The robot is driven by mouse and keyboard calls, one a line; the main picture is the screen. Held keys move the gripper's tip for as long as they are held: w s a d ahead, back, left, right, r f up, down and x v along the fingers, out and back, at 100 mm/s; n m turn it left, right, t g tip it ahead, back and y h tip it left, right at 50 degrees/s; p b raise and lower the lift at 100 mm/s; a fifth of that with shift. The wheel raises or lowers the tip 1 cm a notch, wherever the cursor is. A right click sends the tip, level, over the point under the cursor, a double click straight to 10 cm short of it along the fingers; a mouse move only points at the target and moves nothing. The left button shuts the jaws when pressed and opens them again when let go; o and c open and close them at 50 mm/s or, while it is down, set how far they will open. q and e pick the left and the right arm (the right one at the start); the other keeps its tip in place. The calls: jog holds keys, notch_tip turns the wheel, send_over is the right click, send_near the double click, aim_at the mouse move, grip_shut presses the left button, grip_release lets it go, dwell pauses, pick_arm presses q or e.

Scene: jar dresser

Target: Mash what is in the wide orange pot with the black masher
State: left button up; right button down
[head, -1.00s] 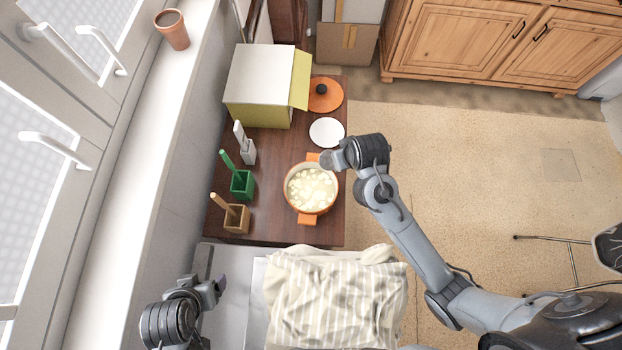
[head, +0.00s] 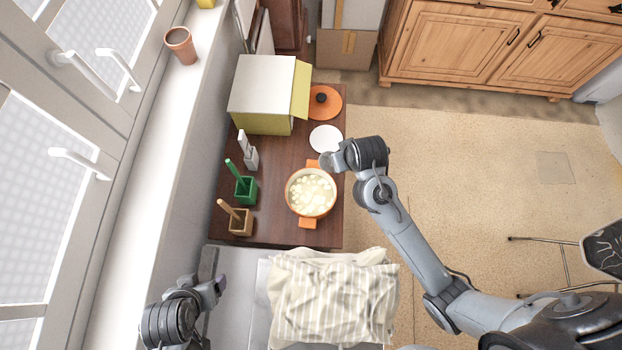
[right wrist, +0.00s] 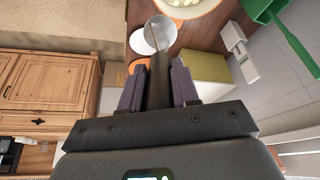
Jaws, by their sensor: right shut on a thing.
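The wide orange pot (head: 312,215) stands on the dark wooden surface, with pale lumps (head: 311,190) in light liquid inside it. It also shows at the top edge of the right wrist view (right wrist: 196,14). My right gripper (right wrist: 159,88) is shut on the dark handle of the black masher (right wrist: 160,78). The masher's grey, round metal end (right wrist: 159,33) points away from the gripper; its exact shape is unclear. In the head view, my right gripper (head: 331,161) is at the pot's far right edge, hiding most of the masher. My left gripper (head: 217,287) is away at lower left, its jaws unclear.
Brown (head: 241,226), green (head: 246,193) and white (head: 251,160) holders with tools stand left of the pot. A white plate (head: 324,138), an orange lid (head: 327,101) and a yellow-sided box (head: 262,98) are behind. A striped cloth (head: 334,300) lies in front.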

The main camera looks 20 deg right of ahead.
dwell(0.6)
jog(key=shift+f+b, duration=0.5)
jog(key=shift+f, duration=0.35)
jog(key=shift+f+b, duration=0.75)
jog(key=shift+f, duration=0.9)
jog(key=shift+r, duration=0.1)
notch_tip(320, 180, up, 4)
jog(key=p, duration=0.5)
jog(key=shift+r, duration=0.25)
jog(key=shift+f, duration=0.1)
jog(key=shift+f, duration=0.1)
